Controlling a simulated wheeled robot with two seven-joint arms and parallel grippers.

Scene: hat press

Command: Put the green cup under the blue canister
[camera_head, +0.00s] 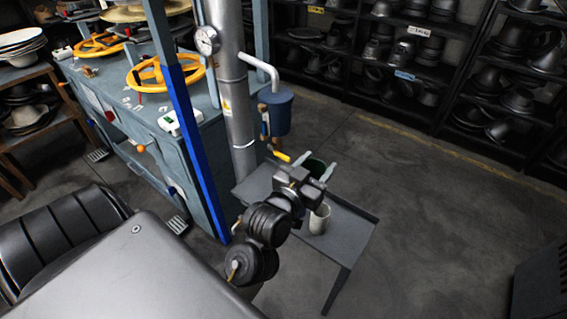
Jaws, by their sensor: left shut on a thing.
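The blue canister (275,110) hangs beside the grey vertical pipe, above the back left of a small grey table. My left gripper (314,164) reaches out over this table, just right of and below the canister in the picture. It is shut on the green cup (317,168), whose dark green rim shows between the two fingers. My wrist hides the cup's lower part, so I cannot tell whether it touches the table. My right gripper is not in view.
The small grey table (352,235) carries a pale grey cup (319,218) close to my left wrist. A yellow-handled valve (279,156) sits below the canister. The blue press frame (195,150) stands at left.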

